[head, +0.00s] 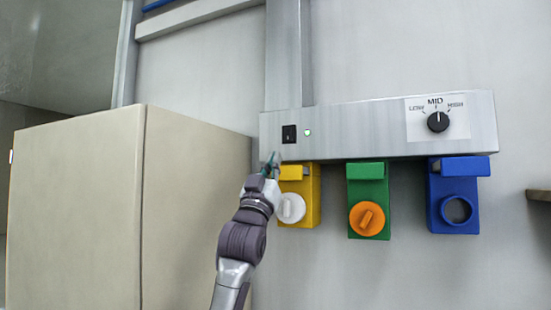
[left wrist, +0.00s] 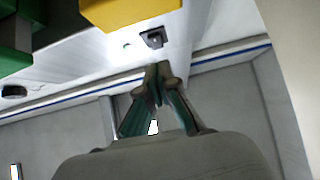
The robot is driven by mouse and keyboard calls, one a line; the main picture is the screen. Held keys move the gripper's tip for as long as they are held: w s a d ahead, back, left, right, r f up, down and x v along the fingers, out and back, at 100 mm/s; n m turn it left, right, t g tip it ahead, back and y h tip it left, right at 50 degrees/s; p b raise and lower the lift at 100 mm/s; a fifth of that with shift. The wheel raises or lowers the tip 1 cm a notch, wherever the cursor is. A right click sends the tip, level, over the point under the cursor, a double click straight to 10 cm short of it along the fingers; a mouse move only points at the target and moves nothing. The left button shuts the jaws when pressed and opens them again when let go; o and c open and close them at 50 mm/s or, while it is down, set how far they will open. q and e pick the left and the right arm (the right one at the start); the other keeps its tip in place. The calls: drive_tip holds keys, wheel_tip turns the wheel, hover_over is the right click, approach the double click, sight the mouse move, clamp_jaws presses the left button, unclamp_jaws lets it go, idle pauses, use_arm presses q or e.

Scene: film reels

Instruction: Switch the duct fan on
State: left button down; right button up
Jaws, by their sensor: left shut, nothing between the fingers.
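A long grey panel (head: 360,128) is fixed to the wall. I cannot tell the switch's position. My left gripper (head: 270,162) is shut and empty, just below and left of the switch, and looks apart from it. In the left wrist view the shut fingertips (left wrist: 158,70) point toward the switch (left wrist: 153,38); the indicator (left wrist: 127,45) shows beside it. My right gripper is not in view.
A rotary knob (head: 438,122) marked MID and HIGH is at the panel's right. Below hang a yellow box (head: 312,185) close to my gripper, a green box (head: 379,190) and a blue box (head: 466,188). A beige cabinet (head: 75,215) stands left.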

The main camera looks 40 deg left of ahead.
use_arm(q)
drive_tip(key=shift+s+r+b+v, duration=0.15)
drive_tip(key=shift+b+v, duration=0.4)
drive_tip(key=shift+v, duration=0.7)
drive_tip(key=shift+s+r+b+v, duration=0.1)
drive_tip(key=shift+b+v, duration=0.45)
drive_tip(key=shift+v, duration=0.7)
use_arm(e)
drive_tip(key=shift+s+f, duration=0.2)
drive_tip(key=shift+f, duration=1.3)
